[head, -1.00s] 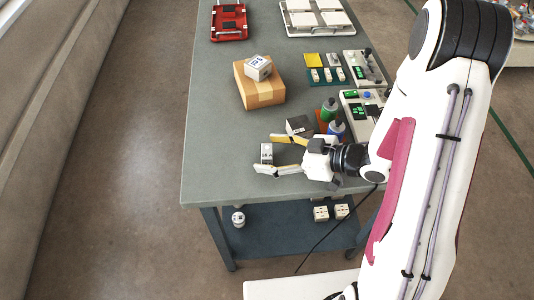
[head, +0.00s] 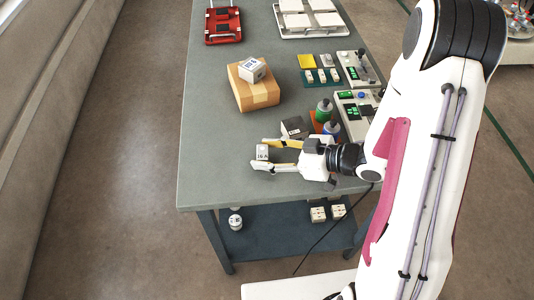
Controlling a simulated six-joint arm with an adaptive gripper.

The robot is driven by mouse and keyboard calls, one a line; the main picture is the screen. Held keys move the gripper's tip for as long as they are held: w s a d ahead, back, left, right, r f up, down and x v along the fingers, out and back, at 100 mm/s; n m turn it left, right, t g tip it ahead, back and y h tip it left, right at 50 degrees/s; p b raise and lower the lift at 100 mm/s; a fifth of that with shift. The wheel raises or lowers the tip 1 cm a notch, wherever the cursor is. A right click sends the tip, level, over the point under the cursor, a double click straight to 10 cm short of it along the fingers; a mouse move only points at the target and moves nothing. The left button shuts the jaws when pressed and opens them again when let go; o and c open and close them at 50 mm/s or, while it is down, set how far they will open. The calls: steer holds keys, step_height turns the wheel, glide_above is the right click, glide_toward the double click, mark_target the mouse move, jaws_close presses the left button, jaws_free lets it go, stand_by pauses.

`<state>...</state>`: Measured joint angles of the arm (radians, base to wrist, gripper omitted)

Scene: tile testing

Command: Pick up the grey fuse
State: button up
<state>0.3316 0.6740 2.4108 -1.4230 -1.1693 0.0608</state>
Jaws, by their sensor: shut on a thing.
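A small grey block marked "16 A" (head: 262,153), which looks like the grey fuse, is near the front of the table in the head view. My gripper (head: 263,155) reaches in from the right and is shut on it, one finger on its far side and one on its near side. Its label faces up and towards the camera. I cannot tell whether it touches the tabletop. A dark block (head: 294,128) lies just behind my gripper.
Devices with green displays (head: 352,110) line the right edge. A red tray (head: 224,26) and a white tray (head: 283,24) are at the back. The table's left side (head: 208,140) is clear.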

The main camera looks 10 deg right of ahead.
steer(key=shift+r, duration=4.85)
steer(key=shift+w+d, duration=0.1)
